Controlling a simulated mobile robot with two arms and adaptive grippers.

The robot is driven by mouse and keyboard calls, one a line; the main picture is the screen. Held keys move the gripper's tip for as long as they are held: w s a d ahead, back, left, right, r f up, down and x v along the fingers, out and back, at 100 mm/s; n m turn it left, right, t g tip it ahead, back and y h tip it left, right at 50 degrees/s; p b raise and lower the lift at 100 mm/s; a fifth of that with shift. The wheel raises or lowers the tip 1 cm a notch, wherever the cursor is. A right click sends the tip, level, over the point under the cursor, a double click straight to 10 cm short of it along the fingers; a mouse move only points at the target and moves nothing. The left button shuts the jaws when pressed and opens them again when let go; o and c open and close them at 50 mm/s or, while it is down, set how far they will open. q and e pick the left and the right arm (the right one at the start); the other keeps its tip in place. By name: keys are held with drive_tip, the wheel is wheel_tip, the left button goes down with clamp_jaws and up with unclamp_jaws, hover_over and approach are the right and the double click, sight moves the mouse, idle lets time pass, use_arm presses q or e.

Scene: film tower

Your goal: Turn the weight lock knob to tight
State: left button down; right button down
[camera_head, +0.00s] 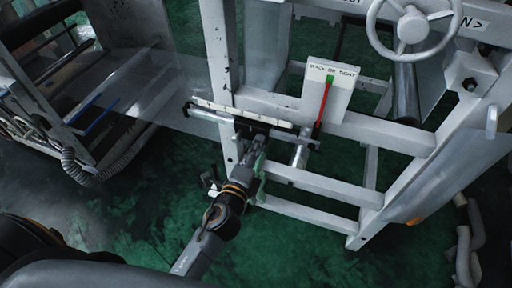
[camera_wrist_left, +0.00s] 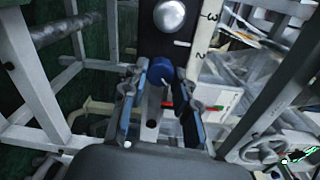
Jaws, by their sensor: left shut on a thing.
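The blue weight lock knob (camera_wrist_left: 161,70) sits between the two fingers of my left gripper (camera_wrist_left: 161,84) in the left wrist view, below a silver ball (camera_wrist_left: 169,15) on a dark plate. The gripper is shut on the knob. In the head view my left gripper (camera_head: 257,146) reaches up to the near side of the white scale beam (camera_head: 240,114); the knob is hidden there. I cannot read the knob's turn angle. A white card reading about slack or tight (camera_head: 342,92) stands behind, with a red pointer (camera_head: 323,105) leaning slightly right towards a green mark (camera_head: 330,79). My right gripper is out of view.
A pale metal frame (camera_head: 320,188) surrounds the beam, with crossbars close to my left arm. A handwheel (camera_head: 412,28) is at the upper right. A ribbed hose (camera_head: 84,172) and other machinery are at the left. The green floor (camera_head: 130,215) at lower left looks clear.

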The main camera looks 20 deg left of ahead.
use_arm(q)
drive_tip(key=c, duration=1)
unclamp_jaws()
